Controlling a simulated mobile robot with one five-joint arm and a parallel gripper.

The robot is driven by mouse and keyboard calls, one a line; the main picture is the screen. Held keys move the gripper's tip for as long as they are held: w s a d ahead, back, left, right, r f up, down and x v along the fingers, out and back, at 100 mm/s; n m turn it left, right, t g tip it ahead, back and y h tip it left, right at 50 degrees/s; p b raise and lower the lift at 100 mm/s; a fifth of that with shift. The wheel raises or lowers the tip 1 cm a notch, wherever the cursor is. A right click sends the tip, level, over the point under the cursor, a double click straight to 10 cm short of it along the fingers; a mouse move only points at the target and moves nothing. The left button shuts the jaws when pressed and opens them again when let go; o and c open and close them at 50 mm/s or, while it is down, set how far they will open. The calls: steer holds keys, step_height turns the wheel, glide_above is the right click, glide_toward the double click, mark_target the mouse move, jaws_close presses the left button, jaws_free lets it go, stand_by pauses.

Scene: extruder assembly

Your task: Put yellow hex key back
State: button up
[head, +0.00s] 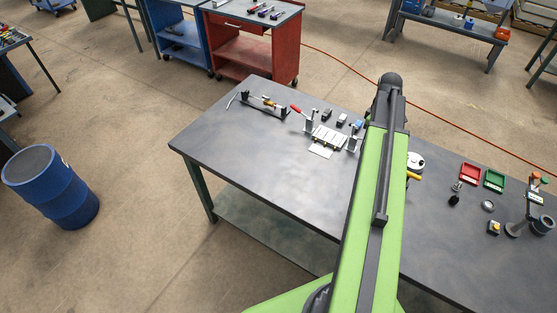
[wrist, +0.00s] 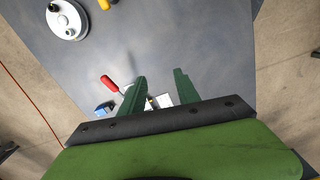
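A short yellow piece (head: 414,177) lies on the dark workbench (head: 225,150), just right of my arm in the head view. It may be the yellow hex key, but its shape is too small to tell. A yellow end (wrist: 103,4) also shows at the top edge of the wrist view, beside a white round part (wrist: 66,19). My gripper (wrist: 159,82) shows two green fingers, apart, above the bench with nothing seen between their tips. In the head view my arm hides the gripper and part of the bench.
A fixture (head: 268,104) and a white plate stand (head: 328,138) are at the bench's far side. A red handle (wrist: 109,83) lies left of my fingers in the wrist view. Red (head: 470,173) and green (head: 494,180) trays are at right. The bench's left part is clear.

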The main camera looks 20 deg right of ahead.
steer(key=w+a+m, duration=0.2)
steer(key=a+m, duration=0.1)
steer(key=a, duration=1.8)
steer(key=w+a+m, duration=0.2)
steer(key=a, duration=2)
step_height(320, 180, down, 11)
steer(key=b, duration=1.1)
steer(key=shift+d+f, duration=0.2)
